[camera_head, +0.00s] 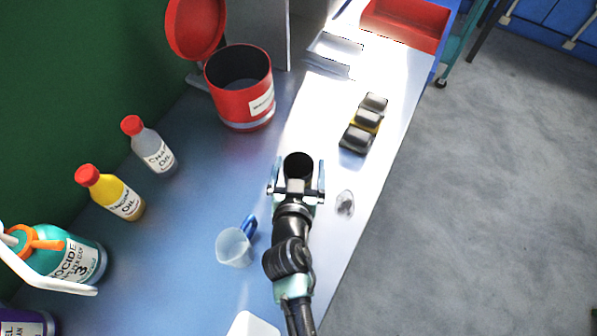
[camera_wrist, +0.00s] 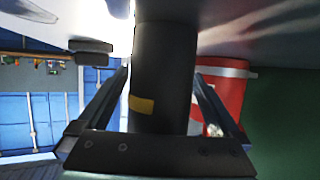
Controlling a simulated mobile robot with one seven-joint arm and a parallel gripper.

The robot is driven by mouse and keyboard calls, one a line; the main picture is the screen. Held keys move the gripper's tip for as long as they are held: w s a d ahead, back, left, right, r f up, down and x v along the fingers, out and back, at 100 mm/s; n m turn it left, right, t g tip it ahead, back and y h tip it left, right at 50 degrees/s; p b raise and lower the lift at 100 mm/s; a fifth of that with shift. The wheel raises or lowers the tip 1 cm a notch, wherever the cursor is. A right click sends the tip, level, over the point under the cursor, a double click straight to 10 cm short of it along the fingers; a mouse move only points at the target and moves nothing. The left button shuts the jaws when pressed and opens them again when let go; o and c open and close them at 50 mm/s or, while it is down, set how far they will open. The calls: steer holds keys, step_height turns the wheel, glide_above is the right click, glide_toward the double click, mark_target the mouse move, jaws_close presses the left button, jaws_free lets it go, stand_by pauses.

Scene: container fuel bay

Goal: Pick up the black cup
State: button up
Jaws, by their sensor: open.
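The black cup (camera_head: 298,164) stands on the bench in the head view, directly at the front of my gripper (camera_head: 296,190). In the wrist view the cup (camera_wrist: 163,75) is a dark cylinder with a small yellow mark, seen between the two fingers of my gripper (camera_wrist: 162,100). The fingers are open, one on each side of the cup. A gap shows between the cup and the fingers in the wrist view. Whether either finger touches the cup cannot be told. The cup's lower part is hidden by my gripper in the head view.
A red canister (camera_head: 238,108) with its lid open stands behind left. Grey and yellow blocks (camera_head: 363,124) lie to the right. A clear jug (camera_head: 235,246) and a small clear item (camera_head: 345,204) flank my arm. Bottles (camera_head: 152,150) line the left. The bench's right edge is close.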

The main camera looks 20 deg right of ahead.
steer(key=shift+w+d+f, duration=0.25)
steer(key=shift+w, duration=0.2)
steer(key=c, duration=1.5)
steer(key=shift+o, duration=0.2)
steer(key=shift+r, duration=0.15)
